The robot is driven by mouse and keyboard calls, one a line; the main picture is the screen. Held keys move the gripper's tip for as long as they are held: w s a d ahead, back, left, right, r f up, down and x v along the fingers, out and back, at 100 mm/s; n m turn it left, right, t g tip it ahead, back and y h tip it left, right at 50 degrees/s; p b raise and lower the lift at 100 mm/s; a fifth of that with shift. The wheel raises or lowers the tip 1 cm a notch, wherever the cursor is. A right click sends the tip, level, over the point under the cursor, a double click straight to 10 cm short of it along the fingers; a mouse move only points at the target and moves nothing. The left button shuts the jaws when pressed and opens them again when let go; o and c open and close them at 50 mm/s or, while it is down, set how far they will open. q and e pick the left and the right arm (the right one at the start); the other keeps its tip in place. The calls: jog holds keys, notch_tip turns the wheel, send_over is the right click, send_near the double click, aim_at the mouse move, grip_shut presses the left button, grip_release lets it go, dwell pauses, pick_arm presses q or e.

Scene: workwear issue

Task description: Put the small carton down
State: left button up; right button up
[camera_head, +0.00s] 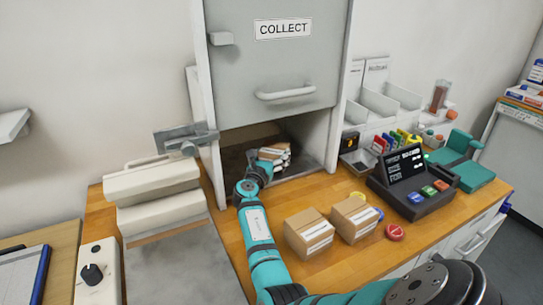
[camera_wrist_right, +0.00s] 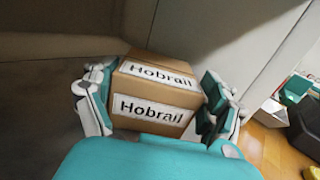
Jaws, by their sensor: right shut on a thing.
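My right gripper (camera_head: 274,152) reaches into the open compartment under the grey door marked COLLECT. It is shut on a small brown carton (camera_wrist_right: 158,95), with a finger on each side. The carton has white labels reading "Hobrail" in the right wrist view. In the head view the carton is mostly hidden by the gripper. I cannot tell whether its underside touches the compartment floor (camera_head: 235,150). My left gripper is not in view.
Two more cartons (camera_head: 308,232) (camera_head: 354,218) stand on the wooden counter in front of the compartment. A raised grey door (camera_head: 275,60) hangs above my right gripper. A dark terminal (camera_head: 412,185), a red disc (camera_head: 395,232) and a teal device (camera_head: 465,165) stand to the right.

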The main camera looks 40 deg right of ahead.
jog(key=o, duration=1.1)
jog(key=shift+f, duration=0.1)
jog(key=shift+o, duration=0.2)
jog(key=shift+r, duration=0.25)
jog(key=p+v, duration=0.5)
jog(key=v, duration=0.5)
jog(key=shift+s+a, duration=0.2)
jog(key=shift+a, duration=0.1)
jog(key=shift+s+a+f, duration=0.1)
jog(key=shift+s+a, duration=0.2)
jog(key=shift+a, duration=0.3)
